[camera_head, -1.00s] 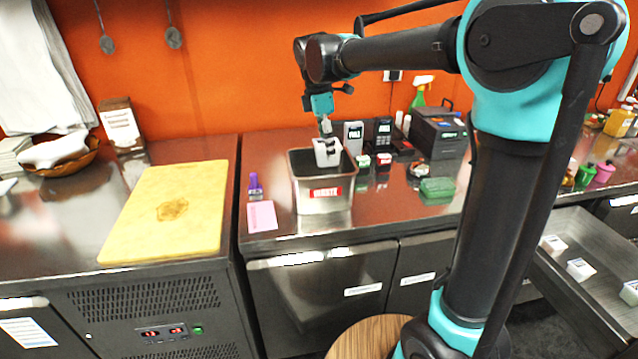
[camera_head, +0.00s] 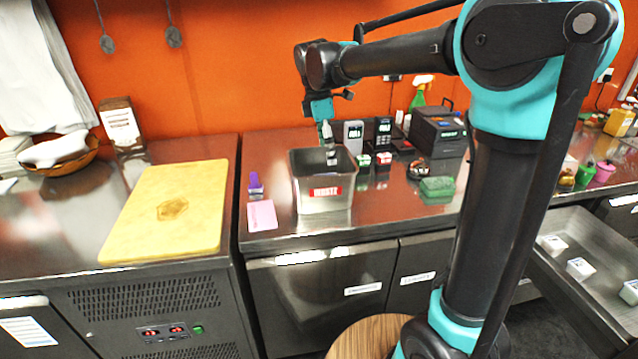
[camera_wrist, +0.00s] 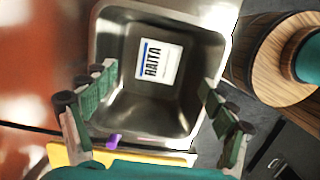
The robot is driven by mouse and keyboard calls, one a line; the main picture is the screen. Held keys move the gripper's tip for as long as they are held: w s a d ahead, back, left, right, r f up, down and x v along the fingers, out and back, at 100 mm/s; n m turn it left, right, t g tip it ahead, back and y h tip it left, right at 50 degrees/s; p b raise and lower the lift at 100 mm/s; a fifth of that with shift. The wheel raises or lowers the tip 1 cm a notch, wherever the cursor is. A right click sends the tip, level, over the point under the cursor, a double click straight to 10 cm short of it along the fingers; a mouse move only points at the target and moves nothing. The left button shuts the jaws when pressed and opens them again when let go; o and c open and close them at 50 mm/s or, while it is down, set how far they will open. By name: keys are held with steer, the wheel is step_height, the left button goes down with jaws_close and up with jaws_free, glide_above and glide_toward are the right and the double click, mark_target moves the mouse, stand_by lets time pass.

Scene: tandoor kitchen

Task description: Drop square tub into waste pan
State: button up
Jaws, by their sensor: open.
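The steel waste pan (camera_head: 322,201) stands on the counter, with a red label on its front wall. In the wrist view I look down into the pan (camera_wrist: 190,125). The white square tub (camera_wrist: 158,62), with a RAITA label facing up, lies inside the pan toward its far side in that view. The pan's wall hides the tub in the head view. My gripper (camera_head: 328,140) is over the pan, pointing down. In the wrist view its fingers (camera_wrist: 158,80) are spread wide and empty, apart from the tub.
A yellow cutting board (camera_head: 165,210) lies on the left counter. A purple-capped bottle (camera_head: 255,186) and a pink card (camera_head: 262,215) are left of the pan. Small boxes, a green block (camera_head: 437,187) and a dark machine (camera_head: 438,135) stand to its right.

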steer(key=shift+r, duration=0.1)
step_height(320, 180, up, 12)
steer(key=a, duration=0.1)
steer(key=shift+s+a+f, duration=0.2)
steer(key=shift+s+a, duration=0.05)
steer(key=shift+a, duration=0.1)
